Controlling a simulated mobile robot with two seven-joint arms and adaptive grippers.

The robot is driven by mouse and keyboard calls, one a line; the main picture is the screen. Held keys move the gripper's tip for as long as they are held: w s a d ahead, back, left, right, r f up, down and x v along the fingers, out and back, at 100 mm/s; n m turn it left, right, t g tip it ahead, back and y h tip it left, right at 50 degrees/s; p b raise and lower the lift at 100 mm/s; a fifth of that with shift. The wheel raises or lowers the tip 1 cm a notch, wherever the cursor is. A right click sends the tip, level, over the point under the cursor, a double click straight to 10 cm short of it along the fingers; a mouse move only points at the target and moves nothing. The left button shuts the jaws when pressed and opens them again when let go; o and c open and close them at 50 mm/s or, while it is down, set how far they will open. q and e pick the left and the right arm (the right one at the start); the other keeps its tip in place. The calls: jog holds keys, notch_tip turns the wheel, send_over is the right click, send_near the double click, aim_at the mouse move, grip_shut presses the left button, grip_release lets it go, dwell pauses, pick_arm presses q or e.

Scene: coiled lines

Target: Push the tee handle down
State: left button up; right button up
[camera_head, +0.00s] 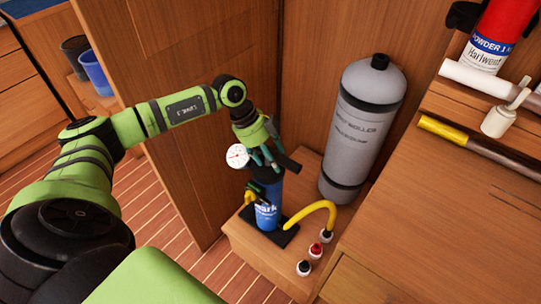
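A blue upright pump (267,214) stands on a dark base plate on a low wooden ledge. A dark tee handle (288,163) shows at its top, just right of my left gripper's fingers. My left gripper (264,160) is over the top of the pump, at the handle. It hides part of the handle, and I cannot tell whether the fingers are closed around it or only touch it. A round white gauge (237,156) is just left of the gripper. A yellow hose (318,208) curves out to the right of the pump. My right gripper is not in view.
A grey cylinder (362,125) stands behind the pump, to the right. A wooden panel (205,90) rises behind my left arm. A wooden bench (440,235) with a yellow-ended bar (444,129) is at right.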

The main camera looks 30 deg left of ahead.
pick_arm(q)
jog(key=v, duration=1.2)
jog(key=shift+f, duration=0.1)
